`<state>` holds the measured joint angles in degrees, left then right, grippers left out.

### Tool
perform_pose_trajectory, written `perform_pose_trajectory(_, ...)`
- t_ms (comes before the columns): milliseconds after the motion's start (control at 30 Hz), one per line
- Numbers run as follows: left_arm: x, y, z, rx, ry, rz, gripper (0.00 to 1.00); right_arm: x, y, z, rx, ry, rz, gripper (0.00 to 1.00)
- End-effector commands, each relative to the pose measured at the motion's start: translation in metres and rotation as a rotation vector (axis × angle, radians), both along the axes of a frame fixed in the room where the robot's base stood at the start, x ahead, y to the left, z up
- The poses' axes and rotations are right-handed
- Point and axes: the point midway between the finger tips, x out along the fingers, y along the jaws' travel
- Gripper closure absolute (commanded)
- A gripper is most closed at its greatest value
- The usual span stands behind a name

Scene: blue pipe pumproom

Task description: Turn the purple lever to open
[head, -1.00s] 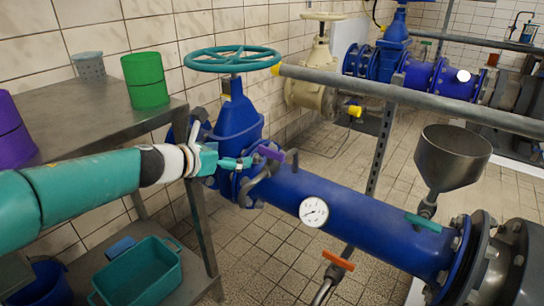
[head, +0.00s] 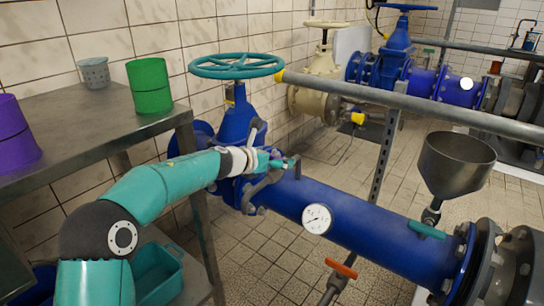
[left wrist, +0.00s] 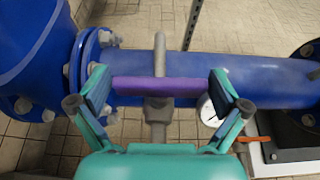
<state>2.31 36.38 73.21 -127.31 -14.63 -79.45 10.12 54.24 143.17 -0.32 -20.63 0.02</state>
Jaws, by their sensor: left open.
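The purple lever (left wrist: 157,87) shows in the left wrist view on a small grey valve (left wrist: 157,112) in front of the large blue pipe (left wrist: 270,80). It lies level in that picture, roughly along the pipe. My left gripper (left wrist: 160,80) is open, with one finger near each end of the lever. I cannot tell whether either finger touches it. In the head view my left gripper (head: 281,163) is at the small valve beside the blue gate valve, and it hides most or all of the lever. My right gripper is not in view.
A round gauge (head: 317,219), a teal lever (head: 426,229) under a grey funnel (head: 456,163) and an orange lever (head: 341,268) are along the pipe. A teal handwheel (head: 236,66) and a grey rail (head: 420,103) are above. A metal table (head: 95,128) stands left.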

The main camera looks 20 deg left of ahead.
Motion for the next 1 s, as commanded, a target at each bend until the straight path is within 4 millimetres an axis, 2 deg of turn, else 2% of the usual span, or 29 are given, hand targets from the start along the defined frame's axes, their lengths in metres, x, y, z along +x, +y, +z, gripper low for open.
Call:
perform_pose_trajectory(267,0.001,-0.0005,0.0,0.0,-0.001,0.0,0.0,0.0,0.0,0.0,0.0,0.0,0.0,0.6)
perform_pose_trajectory(500,0.0008,-0.0002,0.0,0.0,-0.001,0.0,0.4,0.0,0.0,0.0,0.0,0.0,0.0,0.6)
perform_pose_trajectory(533,0.0004,0.0088,0.0,0.0,-0.001,0.005,0.42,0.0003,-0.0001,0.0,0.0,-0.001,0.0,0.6)
perform_pose_trajectory(767,-0.0002,0.0045,0.0007,0.001,-0.001,0.026,0.42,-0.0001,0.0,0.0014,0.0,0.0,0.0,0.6)
perform_pose_trajectory(1000,-0.0008,0.0032,0.0016,0.002,-0.001,0.117,0.42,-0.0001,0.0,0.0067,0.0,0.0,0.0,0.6)
